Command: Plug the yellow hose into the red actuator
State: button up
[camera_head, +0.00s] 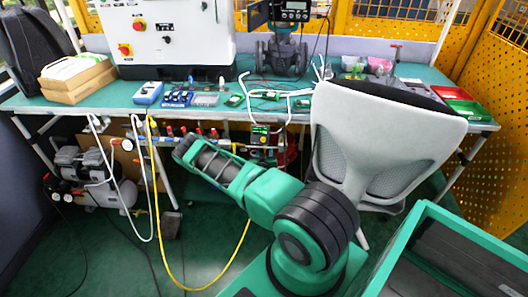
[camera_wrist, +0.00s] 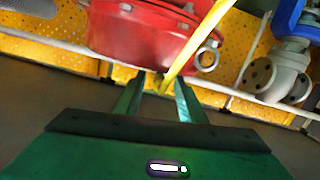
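The red actuator (camera_wrist: 140,35) fills the upper middle of the wrist view, a rounded red body just beyond my gripper. A metal ring (camera_wrist: 207,58) hangs at its right side. My gripper (camera_wrist: 158,88) points toward it, its two green fingers apart with a gap between them. A yellow hose (camera_wrist: 200,45) slants across the actuator's right side down to the gap, near the right finger; I cannot tell whether it touches a finger. In the head view the yellow hose (camera_head: 155,215) hangs from the bench, loops near the floor and rises behind my arm. My gripper is not clearly visible there.
A blue and grey flanged valve (camera_wrist: 275,70) stands right of the actuator in the wrist view. A green bench (camera_head: 120,100) carries boxes and devices. A white chair (camera_head: 380,135) stands right of my arm, and a compressor (camera_head: 85,175) sits under the bench.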

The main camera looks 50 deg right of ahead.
jog(key=v, duration=1)
jog(key=shift+s+a, duration=0.3)
